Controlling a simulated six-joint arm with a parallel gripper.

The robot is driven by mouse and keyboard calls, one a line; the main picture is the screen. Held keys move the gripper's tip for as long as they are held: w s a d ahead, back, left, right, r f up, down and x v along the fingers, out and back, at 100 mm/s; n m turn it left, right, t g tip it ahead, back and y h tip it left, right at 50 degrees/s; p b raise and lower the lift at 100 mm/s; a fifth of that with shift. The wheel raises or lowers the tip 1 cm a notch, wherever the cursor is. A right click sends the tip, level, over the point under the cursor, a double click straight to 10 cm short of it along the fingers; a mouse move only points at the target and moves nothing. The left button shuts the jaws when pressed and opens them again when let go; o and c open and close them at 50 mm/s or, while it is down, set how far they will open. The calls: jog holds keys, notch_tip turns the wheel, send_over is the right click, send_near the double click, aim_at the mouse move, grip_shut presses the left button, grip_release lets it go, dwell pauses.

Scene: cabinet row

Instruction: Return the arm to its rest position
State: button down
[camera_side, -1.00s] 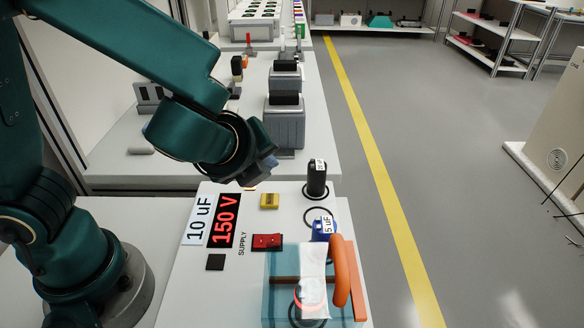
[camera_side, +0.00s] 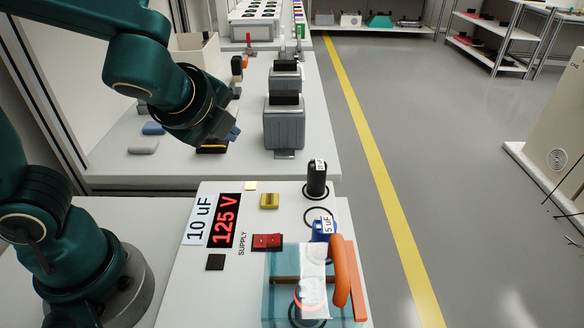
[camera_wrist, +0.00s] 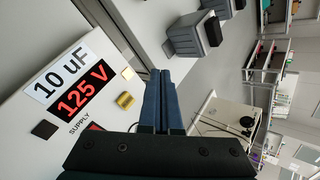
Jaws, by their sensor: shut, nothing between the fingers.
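My gripper (camera_side: 231,134) is raised above the white bench, in front of a grey box with a black top (camera_side: 284,125). In the wrist view its blue fingers (camera_wrist: 159,76) lie side by side, shut and empty. Below it stands the white panel (camera_side: 190,275) with a "10 uF" label (camera_side: 198,220) and a red display (camera_side: 224,220) reading 125 V. The display also shows in the wrist view (camera_wrist: 82,91).
The panel carries a red switch (camera_side: 267,241), a yellow block (camera_side: 269,201), a black capacitor (camera_side: 317,179), a blue 5 uF capacitor (camera_side: 324,229) and a clear teal box with an orange handle (camera_side: 341,275). The grey floor (camera_side: 470,150) at the right is open.

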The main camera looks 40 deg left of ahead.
jog(key=s+a+n+g+h, duration=0.1)
jog(key=s+a+n+h, duration=0.1)
jog(key=s+n, duration=0.65)
jog(key=d+n+h, duration=0.1)
jog(key=n, duration=0.1)
jog(key=s+d+n+h, duration=0.1)
jog(key=d+n, duration=0.1)
jog(key=n, duration=0.1)
jog(key=d+n, duration=0.2)
jog(key=n, duration=0.1)
jog(key=shift+s+g+h, duration=0.25)
jog(key=shift+g+h, duration=0.15)
